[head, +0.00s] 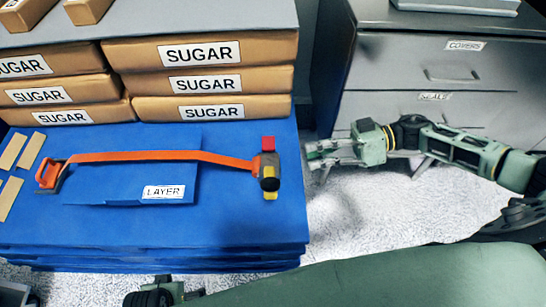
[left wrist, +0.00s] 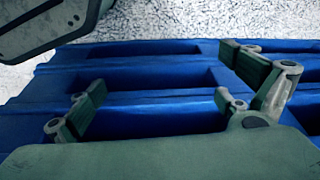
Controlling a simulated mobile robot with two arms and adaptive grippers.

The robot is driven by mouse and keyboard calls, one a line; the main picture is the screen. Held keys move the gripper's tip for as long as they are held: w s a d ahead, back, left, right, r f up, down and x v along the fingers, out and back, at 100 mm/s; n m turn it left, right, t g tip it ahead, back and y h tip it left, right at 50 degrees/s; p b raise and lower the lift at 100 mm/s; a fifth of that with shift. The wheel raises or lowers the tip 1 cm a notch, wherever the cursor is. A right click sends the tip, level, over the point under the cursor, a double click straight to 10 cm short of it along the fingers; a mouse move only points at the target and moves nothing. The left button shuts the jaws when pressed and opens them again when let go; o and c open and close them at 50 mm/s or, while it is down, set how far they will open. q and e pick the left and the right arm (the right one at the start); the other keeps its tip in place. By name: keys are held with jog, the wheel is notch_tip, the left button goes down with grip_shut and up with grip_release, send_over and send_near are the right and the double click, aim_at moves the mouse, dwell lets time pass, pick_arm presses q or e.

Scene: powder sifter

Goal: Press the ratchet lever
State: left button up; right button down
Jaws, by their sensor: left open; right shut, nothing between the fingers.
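The ratchet (head: 267,172) is a dark block with red and yellow parts at the right end of an orange strap (head: 170,156). The strap lies over a blue layer sheet on the blue pallet (head: 250,225), with an orange and dark hook (head: 48,174) at its left end. My right gripper (head: 318,155) is shut and empty, just to the right of the ratchet and apart from it. My left gripper (left wrist: 165,110) is open and empty above the blue pallet slats in the left wrist view. In the head view only part of it shows at the bottom edge (head: 165,290).
Brown sugar packs (head: 215,82) are stacked behind the strap. A grey drawer cabinet (head: 440,75) stands at the back right. Several tan strips (head: 20,160) lie at the left. Speckled floor (head: 370,215) is open right of the pallet.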

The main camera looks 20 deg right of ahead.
pick_arm(q)
jog(key=shift+w+a+f, duration=0.1)
jog(key=shift+w+f, duration=0.1)
jog(key=shift+f, duration=0.35)
pick_arm(e)
jog(key=shift+m+g, duration=0.3)
jog(key=shift+m, duration=0.4)
jog(key=w+r, duration=0.1)
jog(key=w+d+r, duration=0.1)
jog(key=w, duration=0.1)
jog(key=shift+w, duration=0.25)
send_over(270, 180)
jog(key=w+d, duration=0.3)
jog(key=w, duration=0.1)
jog(key=f, duration=0.2)
pick_arm(q)
jog(key=shift+w+r+b, duration=0.2)
jog(key=shift+r+b, duration=0.05)
jog(key=shift+r, duration=0.8)
jog(key=shift+w+r+b, duration=0.2)
jog(key=shift+r+b, duration=0.05)
jog(key=shift+r, duration=0.8)
pick_arm(e)
jog(key=shift+s+a+f, duration=0.1)
jog(key=shift+s+f, duration=0.3)
jog(key=shift+f, duration=0.45)
jog(key=shift+s+f, duration=0.4)
jog(key=shift+f, duration=0.45)
